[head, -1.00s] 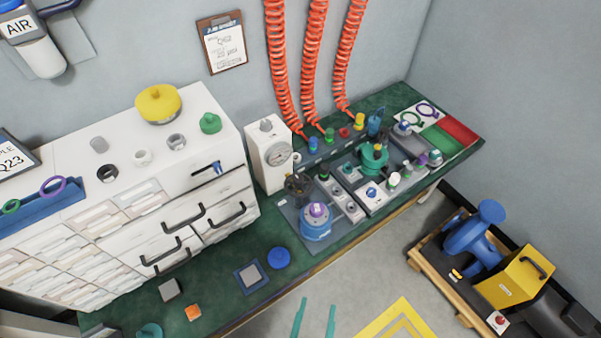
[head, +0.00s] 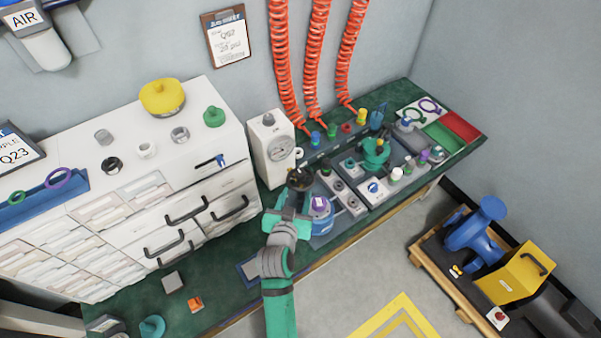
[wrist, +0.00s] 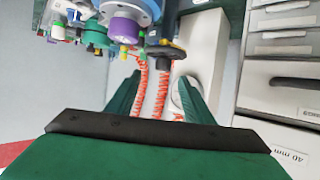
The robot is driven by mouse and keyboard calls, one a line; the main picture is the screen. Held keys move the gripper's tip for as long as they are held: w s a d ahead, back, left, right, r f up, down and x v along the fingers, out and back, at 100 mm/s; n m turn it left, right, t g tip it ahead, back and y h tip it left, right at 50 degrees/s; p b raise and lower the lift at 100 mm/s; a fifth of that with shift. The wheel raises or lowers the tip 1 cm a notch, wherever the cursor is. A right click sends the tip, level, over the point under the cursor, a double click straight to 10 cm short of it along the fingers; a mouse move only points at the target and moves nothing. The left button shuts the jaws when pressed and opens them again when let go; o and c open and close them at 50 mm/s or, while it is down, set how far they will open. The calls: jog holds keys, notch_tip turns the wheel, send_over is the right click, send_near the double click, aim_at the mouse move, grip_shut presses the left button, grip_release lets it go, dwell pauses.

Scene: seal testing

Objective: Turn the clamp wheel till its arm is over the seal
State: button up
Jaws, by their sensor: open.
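The dark clamp wheel (head: 299,179) stands at the near left of the green bench's fixtures. It also shows in the wrist view (wrist: 168,50), just beyond my fingertips. The blue test housing (head: 320,222), partly hidden by my gripper, is beside it, with a purple seal piece (head: 319,203) on top. In the wrist view, the housing (wrist: 130,12) and purple piece (wrist: 122,31) are up and left of the wheel. The clamp arm's direction is unclear. My gripper (head: 288,212) is open and empty, close to the wheel; I see no contact.
A white gauge box (head: 270,150) stands behind the wheel. White drawers (head: 180,205) are to the left. Orange coiled hoses (head: 314,65) hang behind the bench. More fixtures, including a green one (head: 375,153), stand to the right.

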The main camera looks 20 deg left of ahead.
aim_at(301, 174)
jog(key=x, duration=0.8)
jog(key=a+r+x, duration=0.1)
jog(key=x, duration=0.3)
jog(key=shift+w+r, duration=0.15)
jog(key=shift+c, duration=0.2)
grip_shut()
jog(key=shift+d, duration=0.1)
